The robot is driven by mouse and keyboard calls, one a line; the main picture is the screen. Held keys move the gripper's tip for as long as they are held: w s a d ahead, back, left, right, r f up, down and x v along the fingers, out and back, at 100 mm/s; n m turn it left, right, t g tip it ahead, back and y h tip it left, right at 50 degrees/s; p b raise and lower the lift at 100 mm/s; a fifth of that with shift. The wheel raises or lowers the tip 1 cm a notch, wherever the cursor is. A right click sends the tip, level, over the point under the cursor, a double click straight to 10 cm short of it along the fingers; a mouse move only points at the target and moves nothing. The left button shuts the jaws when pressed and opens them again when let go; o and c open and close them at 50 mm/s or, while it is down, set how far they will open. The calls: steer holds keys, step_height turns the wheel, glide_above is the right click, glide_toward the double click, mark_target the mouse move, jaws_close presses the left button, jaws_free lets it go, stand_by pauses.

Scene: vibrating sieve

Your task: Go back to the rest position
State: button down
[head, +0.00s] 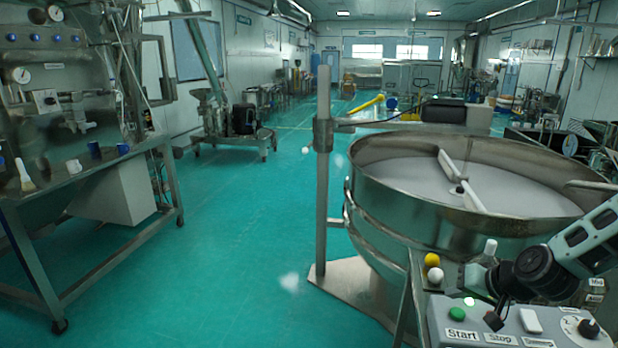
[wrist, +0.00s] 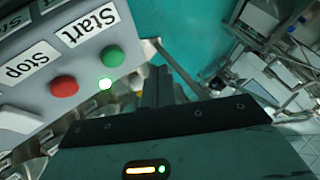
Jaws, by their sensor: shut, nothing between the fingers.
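My gripper (head: 493,321) is shut and empty, pointing down over the control box (head: 440,322) at the lower right of the head view. In the wrist view its dark fingers (wrist: 157,82) are together, just beside the green Start button (wrist: 113,55). The green button (head: 456,313) also shows in the head view, left of the fingers. The red Stop button (wrist: 64,86) shows in the wrist view. Whether the fingertips touch the box is unclear.
The large round steel sieve (head: 365,185) holds pale powder, just behind the control box. A steel post (head: 323,170) stands left of it. A yellow ball (head: 432,260) and a white ball sit on its frame. A workbench (head: 90,175) is at left, with open green floor (head: 235,225) between.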

steer(key=s+a+n+g+b, duration=0.3)
steer(key=s+a, duration=0.2)
steer(key=a, duration=0.3)
steer(key=s+a+n+g+b, duration=0.25)
steer(key=s+a, duration=0.25)
steer(key=a, duration=0.3)
steer(key=s+a+r+n+g+h+b, duration=0.1)
steer(key=s+a+r+n+b, duration=0.1)
steer(key=s, duration=0.7)
steer(key=s+a+r+n+g+h+b, duration=0.1)
steer(key=s+a+r+n+h+b, duration=0.1)
steer(key=s, duration=0.7)
steer(key=a+n+b, duration=0.1)
steer(key=a+n, duration=0.1)
steer(key=shift+s+a, duration=0.35)
steer(key=shift+a, duration=0.05)
